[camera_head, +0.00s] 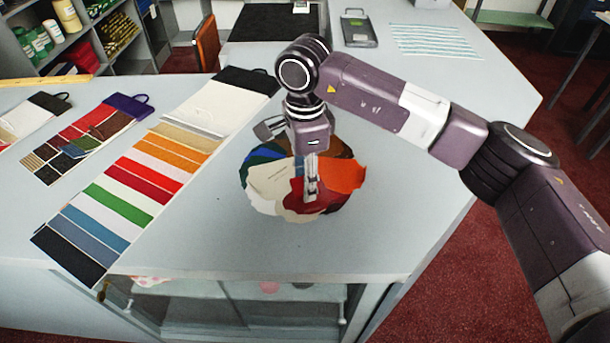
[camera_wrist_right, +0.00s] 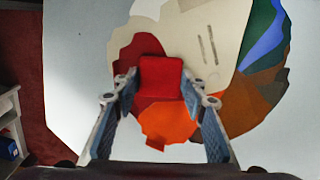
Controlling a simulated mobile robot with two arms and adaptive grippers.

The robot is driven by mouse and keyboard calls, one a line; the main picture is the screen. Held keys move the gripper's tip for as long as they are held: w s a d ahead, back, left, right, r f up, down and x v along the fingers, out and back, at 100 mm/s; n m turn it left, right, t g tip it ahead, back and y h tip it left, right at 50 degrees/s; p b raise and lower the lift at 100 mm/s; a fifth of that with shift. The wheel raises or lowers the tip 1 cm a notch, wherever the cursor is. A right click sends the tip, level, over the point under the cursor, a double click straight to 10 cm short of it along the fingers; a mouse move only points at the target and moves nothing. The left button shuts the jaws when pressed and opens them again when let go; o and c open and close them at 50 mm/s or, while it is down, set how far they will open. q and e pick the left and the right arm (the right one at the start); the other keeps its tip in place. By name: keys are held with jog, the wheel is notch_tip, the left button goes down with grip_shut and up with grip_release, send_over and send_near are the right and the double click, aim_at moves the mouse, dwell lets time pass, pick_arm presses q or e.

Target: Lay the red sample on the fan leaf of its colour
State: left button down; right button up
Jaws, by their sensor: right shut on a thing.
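The fan of coloured leaves lies spread on the pale counter, with cream (camera_head: 268,185), orange (camera_head: 345,174), dark red (camera_head: 328,201), blue, green and brown leaves. My right gripper (camera_head: 311,192) points down over its front part, near the dark red leaf. In the right wrist view the red sample (camera_wrist_right: 161,77), a small bright red square, is held between the fingers. There it overlaps the dark red leaf (camera_wrist_right: 132,54) and the edge of the orange leaf (camera_wrist_right: 168,122). I cannot tell its height above the leaves. In the head view it hardly stands out from the dark red leaf. My left gripper is not in view.
A long card of colour strips (camera_head: 125,195) lies left of the fan, with a smaller swatch card (camera_head: 85,140) farther left. A grey device (camera_head: 358,30) and a striped sheet (camera_head: 435,41) lie at the back. The counter right of the fan is bare.

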jog(key=shift+f, duration=0.25)
jog(key=o, duration=0.4)
jog(key=shift+b, duration=0.3)
jog(key=o, duration=0.4)
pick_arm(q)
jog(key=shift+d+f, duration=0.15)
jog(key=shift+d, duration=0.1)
